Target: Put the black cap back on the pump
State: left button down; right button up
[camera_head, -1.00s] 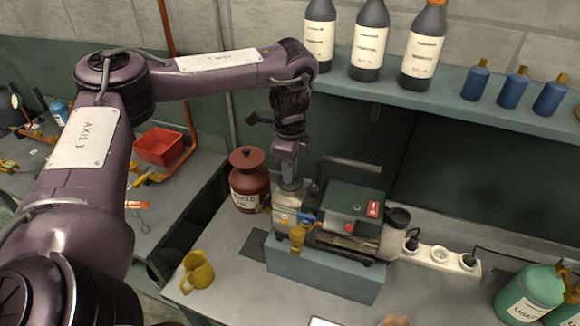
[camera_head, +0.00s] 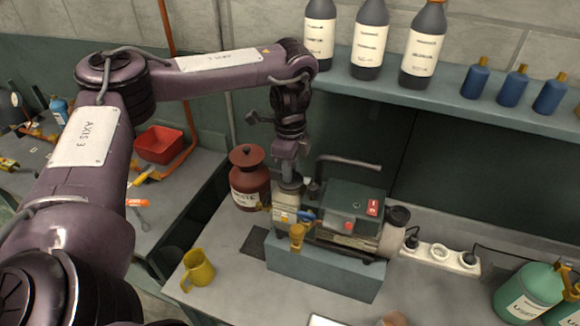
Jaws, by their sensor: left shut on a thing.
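The pump (camera_head: 350,205) has a dark green and metal body with a red switch and a dark handle. It stands on a grey-blue block on the bench. My left gripper (camera_head: 289,176) points down over the pump's left end. It is shut on the small dark cap (camera_head: 290,187), which is at the top of the pump's metal left housing. The fingers hide much of the cap. I cannot tell whether it is fully seated or just touching. My right gripper is not in view.
A red-brown waste jar (camera_head: 250,185) stands close left of the pump. A yellow jug (camera_head: 198,270) is at the front left. A power strip (camera_head: 440,256) and green bottles (camera_head: 528,292) are at the right. A shelf with dark bottles (camera_head: 369,40) runs behind.

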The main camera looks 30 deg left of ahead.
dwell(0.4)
pick_arm(q)
jog(key=c, duration=1.1)
grip_release()
jog(key=shift+o, duration=0.2)
jog(key=o, duration=0.4)
jog(key=shift+r, duration=3.45)
